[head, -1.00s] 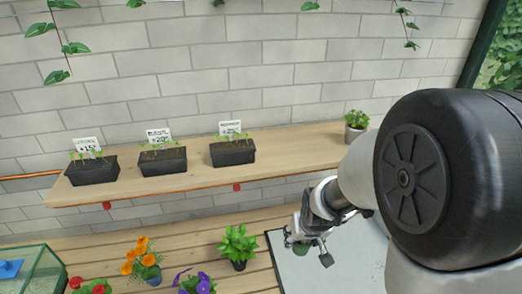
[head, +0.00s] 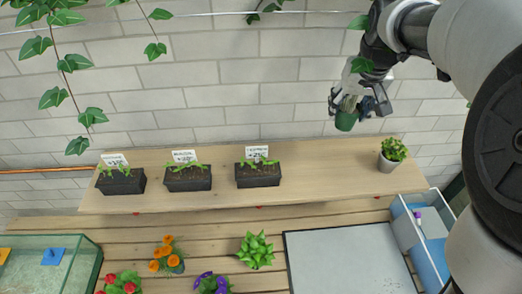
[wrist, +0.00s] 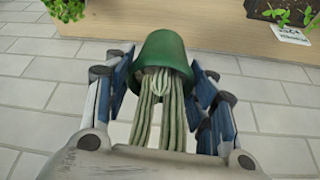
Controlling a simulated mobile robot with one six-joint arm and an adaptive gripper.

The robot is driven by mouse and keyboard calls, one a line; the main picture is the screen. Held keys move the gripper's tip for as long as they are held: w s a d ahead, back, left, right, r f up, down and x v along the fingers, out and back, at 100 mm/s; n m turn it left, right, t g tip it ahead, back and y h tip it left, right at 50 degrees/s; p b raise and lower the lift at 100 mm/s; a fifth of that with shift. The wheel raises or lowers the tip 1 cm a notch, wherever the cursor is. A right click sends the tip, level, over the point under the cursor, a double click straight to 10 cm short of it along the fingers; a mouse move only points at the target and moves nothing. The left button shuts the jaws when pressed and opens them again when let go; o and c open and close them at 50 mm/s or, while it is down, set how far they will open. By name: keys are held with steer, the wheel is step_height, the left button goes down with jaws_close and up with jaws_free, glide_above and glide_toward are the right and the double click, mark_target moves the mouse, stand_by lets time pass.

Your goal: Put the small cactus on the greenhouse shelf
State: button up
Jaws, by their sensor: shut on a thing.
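My gripper (head: 360,103) is shut on the small cactus, which has pale green ribbed stems (wrist: 160,100) and a dark green pot (head: 346,120). In the wrist view the pot (wrist: 166,50) points away from the camera and the stems lie between the blue-padded fingers. The cactus is held in the air above the right part of the wooden shelf (head: 330,176), in front of the brick wall. It appears clear of the shelf.
Several black planters with labels, one of them here (head: 258,174), stand on the shelf's left half. A grey-potted plant (head: 391,154) stands near its right end. The shelf between them is bare. Ivy (head: 75,62) hangs above. Flowers and a grey mat (head: 345,262) lie below.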

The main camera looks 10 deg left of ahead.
steer(key=shift+r, duration=0.3)
steer(key=shift+s+r, duration=0.15)
steer(key=shift+s, duration=0.1)
steer(key=shift+s+f, duration=0.15)
steer(key=shift+f, duration=0.05)
step_height(320, 180, down, 20)
steer(key=shift+r+b, duration=0.15)
steer(key=shift+b, duration=0.4)
steer(key=shift+f, duration=0.25)
steer(key=o, duration=1.2)
steer(key=shift+r, duration=0.1)
